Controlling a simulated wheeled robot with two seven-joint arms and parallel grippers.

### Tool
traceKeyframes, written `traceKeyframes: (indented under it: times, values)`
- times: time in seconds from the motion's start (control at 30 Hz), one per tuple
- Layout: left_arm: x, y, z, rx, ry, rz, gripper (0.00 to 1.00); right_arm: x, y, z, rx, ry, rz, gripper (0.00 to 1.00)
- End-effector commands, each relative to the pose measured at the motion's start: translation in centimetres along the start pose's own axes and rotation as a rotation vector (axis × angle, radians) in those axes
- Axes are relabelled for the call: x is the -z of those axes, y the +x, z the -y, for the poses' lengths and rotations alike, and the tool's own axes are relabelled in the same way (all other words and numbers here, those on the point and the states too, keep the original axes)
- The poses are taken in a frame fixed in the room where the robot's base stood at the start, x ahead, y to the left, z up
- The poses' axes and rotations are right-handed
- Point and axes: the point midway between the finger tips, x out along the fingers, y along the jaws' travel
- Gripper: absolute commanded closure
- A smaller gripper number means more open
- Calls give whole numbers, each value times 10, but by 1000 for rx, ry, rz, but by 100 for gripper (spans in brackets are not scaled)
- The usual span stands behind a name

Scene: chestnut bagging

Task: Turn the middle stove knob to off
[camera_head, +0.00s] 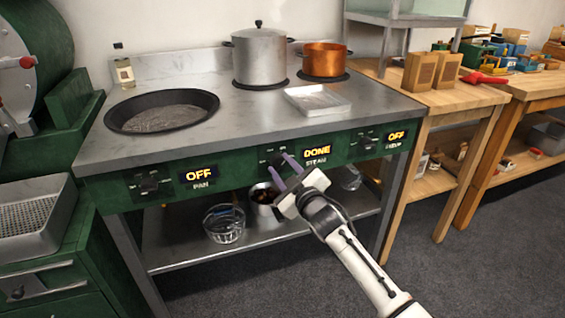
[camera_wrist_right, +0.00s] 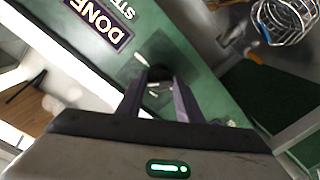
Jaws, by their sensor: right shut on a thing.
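The stove's green front panel holds three dark knobs with displays. The middle knob (camera_wrist_right: 158,76) is between the fingers of my right gripper (camera_head: 280,172) at the panel; the fingers are shut on it and partly hide it in the head view. The middle display (camera_head: 317,151) reads DONE, above the word STEAM. The left knob (camera_head: 149,184) sits beside a display (camera_head: 198,175) reading OFF, labelled PAN. The right knob (camera_head: 367,142) sits beside a display (camera_head: 396,136) also reading OFF. My left gripper is not in view.
On the stove top (camera_head: 235,119) are a black pan (camera_head: 162,111), a lidded steel pot (camera_head: 260,58), a copper pot (camera_head: 325,60) and a metal tray (camera_head: 317,100). Wooden tables stand at right.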

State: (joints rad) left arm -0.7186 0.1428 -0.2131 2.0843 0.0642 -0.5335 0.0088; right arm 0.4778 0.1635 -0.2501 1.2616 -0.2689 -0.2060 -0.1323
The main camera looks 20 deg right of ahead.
Motion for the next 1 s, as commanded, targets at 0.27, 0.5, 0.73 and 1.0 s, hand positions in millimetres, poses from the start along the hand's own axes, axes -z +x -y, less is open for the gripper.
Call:
traceKeyframes:
  times: [0.27, 0.5, 0.73, 1.0]
  values:
    - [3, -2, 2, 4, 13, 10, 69, 1, 0, -4, -7, -265, 21, 90]
    - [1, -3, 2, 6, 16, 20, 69, 1, 0, -4, -11, -493, 39, 90]
    - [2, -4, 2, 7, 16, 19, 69, 1, 0, -3, -14, -711, 54, 90]
    - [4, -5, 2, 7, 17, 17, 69, 2, 0, -4, -18, -968, 73, 90]
